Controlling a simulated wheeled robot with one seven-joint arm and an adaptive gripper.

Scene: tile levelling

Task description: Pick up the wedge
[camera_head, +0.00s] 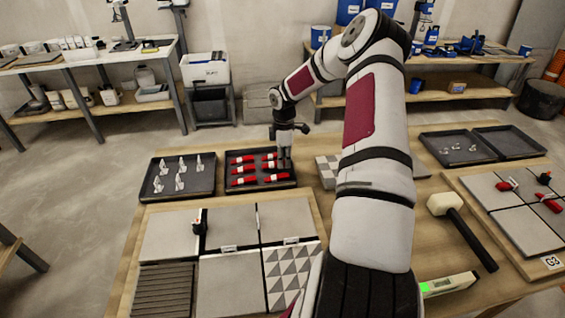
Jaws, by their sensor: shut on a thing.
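Several red wedges with white labels (243,170) lie in two columns in a black tray (262,189) at the back of the near table. My gripper (285,164) points down over the right side of this tray. It is shut on one of the red wedges in the right column (270,166), at that wedge's right end. The fingers hide part of the wedge. I cannot tell whether it is clear of the tray floor.
A black tray of white clips (180,195) stands to the left. Tiles (285,218) cover the table in front. A mallet (459,222) and a level (448,285) lie to the right. Two dark trays (456,158) stand at the back right. My arm hides the table's middle.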

